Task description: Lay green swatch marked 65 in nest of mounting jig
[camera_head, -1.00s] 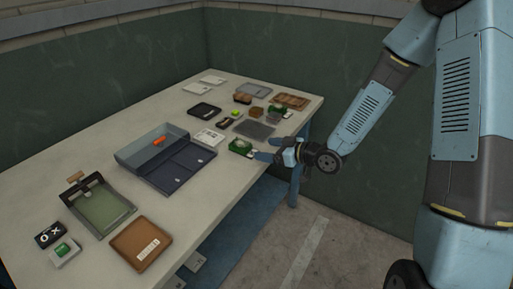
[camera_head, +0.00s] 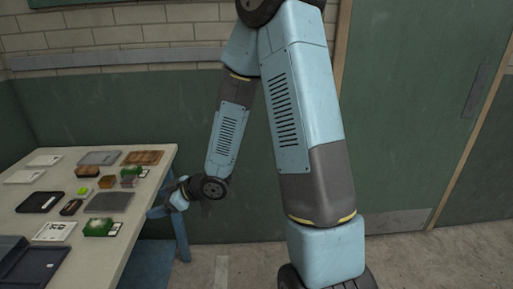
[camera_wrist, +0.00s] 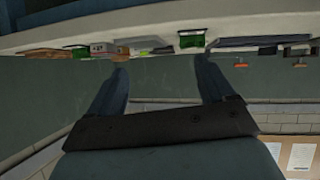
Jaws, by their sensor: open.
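A green block with a white label (camera_head: 102,227) lies near the table's right edge in the head view. A smaller green piece (camera_head: 132,170) lies farther back. No number can be read on either, so I cannot tell which is the swatch marked 65. My gripper (camera_head: 157,211) is just off the table edge, right of the nearer block, apart from it. In the upside-down wrist view my gripper (camera_wrist: 163,66) is open and empty, and a green block (camera_wrist: 192,39) shows beyond the right finger. I cannot make out the mounting jig in the current views.
The table (camera_head: 20,220) also holds a dark bin (camera_head: 30,268), a black tray (camera_head: 40,202), a grey mat (camera_head: 109,202), a brown tray (camera_head: 143,157) and a white printed card (camera_head: 54,231). Open floor lies right of the table. A green wall stands behind.

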